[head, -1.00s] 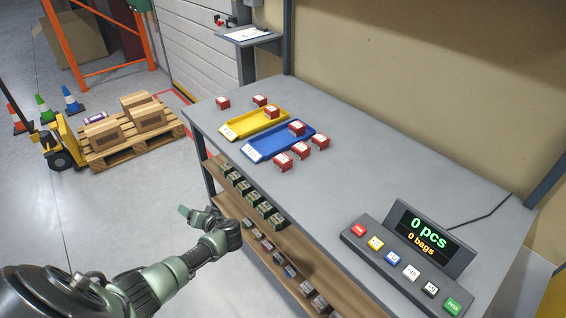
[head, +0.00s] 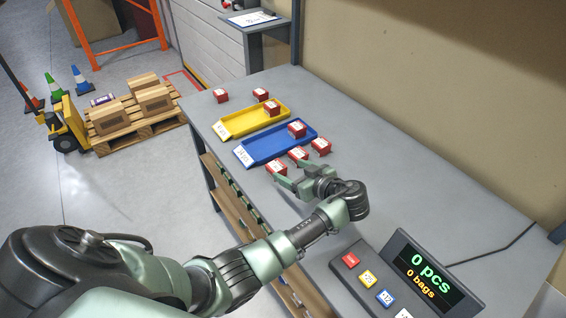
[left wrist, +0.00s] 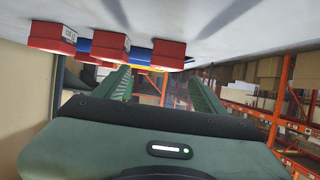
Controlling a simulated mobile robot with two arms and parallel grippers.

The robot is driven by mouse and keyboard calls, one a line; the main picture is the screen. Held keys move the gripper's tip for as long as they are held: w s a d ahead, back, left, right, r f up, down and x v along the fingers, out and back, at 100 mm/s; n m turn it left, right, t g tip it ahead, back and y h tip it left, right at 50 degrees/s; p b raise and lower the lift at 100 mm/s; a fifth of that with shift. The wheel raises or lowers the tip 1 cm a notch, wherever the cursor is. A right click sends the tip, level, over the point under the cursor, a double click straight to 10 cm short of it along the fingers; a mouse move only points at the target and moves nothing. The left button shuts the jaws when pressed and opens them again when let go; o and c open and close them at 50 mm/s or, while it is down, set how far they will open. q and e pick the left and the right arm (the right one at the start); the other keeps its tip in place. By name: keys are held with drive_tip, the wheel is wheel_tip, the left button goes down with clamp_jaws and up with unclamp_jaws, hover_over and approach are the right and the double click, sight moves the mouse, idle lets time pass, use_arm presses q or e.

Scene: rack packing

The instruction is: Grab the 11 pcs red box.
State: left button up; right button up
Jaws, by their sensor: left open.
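Several red boxes with white labels stand on the grey table in the head view. The labels are too small to read, so I cannot tell which is the 11 pcs box. Three stand in front of the blue tray: a near red box (head: 277,168), a middle one (head: 298,153) and a right one (head: 321,146). My left gripper (head: 284,178) is open and empty, just in front of the near box. In the left wrist view, a red box (left wrist: 168,54) shows beyond the open fingers (left wrist: 160,80), with two more red boxes (left wrist: 108,46) to its left.
A blue tray (head: 255,152) and a yellow tray (head: 235,127) each hold a red box. Two more red boxes (head: 221,96) stand behind the yellow tray. A button panel with a display (head: 430,272) reading 0 pcs, 0 bags stands at right. The table's right rear is clear.

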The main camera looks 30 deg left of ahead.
sight(277, 166)
use_arm(q)
drive_tip(key=a, duration=0.1)
drive_tip(key=a+p, duration=0.1)
drive_tip(key=shift+w+a+f, duration=0.15)
drive_tip(key=shift+a+f, duration=0.15)
drive_tip(key=shift+a, duration=0.05)
drive_tip(key=p+x, duration=0.1)
drive_tip(key=x, duration=0.2)
drive_tip(key=shift+a+f, duration=0.3)
drive_tip(key=shift+a, duration=0.05)
drive_tip(key=shift+w+a+f, duration=0.15)
drive_tip(key=shift+a+f, duration=0.1)
drive_tip(key=shift+a, duration=0.1)
drive_tip(key=c, duration=1.5)
drive_tip(key=shift+c, duration=0.2)
use_arm(e)
drive_tip(key=s+r, duration=0.2)
drive_tip(key=shift+s+a, duration=0.2)
drive_tip(key=shift+s, duration=0.2)
